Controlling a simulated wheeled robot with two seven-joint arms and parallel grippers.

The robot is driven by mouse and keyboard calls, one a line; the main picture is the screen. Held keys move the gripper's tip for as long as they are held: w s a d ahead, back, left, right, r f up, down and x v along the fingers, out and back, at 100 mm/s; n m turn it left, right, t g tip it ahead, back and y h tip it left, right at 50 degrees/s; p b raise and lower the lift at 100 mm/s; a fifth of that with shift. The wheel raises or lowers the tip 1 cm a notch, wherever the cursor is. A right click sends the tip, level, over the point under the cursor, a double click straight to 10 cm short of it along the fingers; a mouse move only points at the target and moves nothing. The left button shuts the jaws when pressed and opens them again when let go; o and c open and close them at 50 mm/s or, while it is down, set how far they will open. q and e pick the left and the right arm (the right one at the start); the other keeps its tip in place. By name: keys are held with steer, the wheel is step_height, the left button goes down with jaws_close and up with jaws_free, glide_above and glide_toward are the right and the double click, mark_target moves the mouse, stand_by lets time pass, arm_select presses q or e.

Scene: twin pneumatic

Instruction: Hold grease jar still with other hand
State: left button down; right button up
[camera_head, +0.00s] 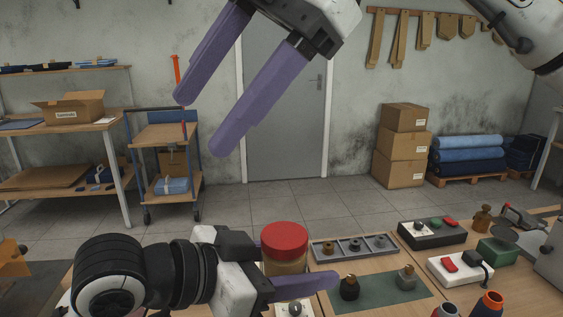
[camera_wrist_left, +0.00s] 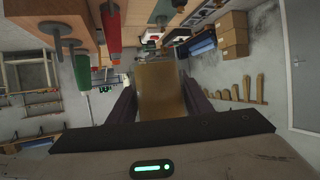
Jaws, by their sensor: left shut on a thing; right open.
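My left gripper (camera_head: 298,272) comes in from the left and is shut around the jar's body, below the lid. In the left wrist view the tan jar (camera_wrist_left: 160,92) sits between the two dark fingers; its lid cannot be made out there. My right gripper (camera_head: 200,122) hangs high above and left of the jar. It is open and empty, its two purple fingers wide apart. The jar's base is hidden.
Right of the jar lie a grey tray with fittings (camera_head: 354,247), a green mat (camera_head: 380,292) with two small fittings, a black switch box (camera_head: 432,234) and a white switch box (camera_head: 460,268). The air above the jar is free.

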mark_target(282, 235)
steer(key=d+f+m+h, duration=0.4)
steer(key=d+f+m+t+h, duration=0.1)
steer(key=f+m+h, duration=0.1)
steer(key=h, duration=0.1)
steer(key=shift+w+d+f+m, duration=0.25)
steer(key=shift+d+f+m, duration=0.05)
steer(key=shift+d+m, duration=0.1)
steer(key=shift+d+f, duration=0.15)
steer(key=shift+d, duration=0.2)
steer(key=shift+d+f+m+h, duration=0.15)
steer(key=shift+f+m+h, duration=0.15)
steer(key=shift+f+m, duration=0.1)
step_height(282, 235, down, 7)
steer(key=shift+f, duration=0.15)
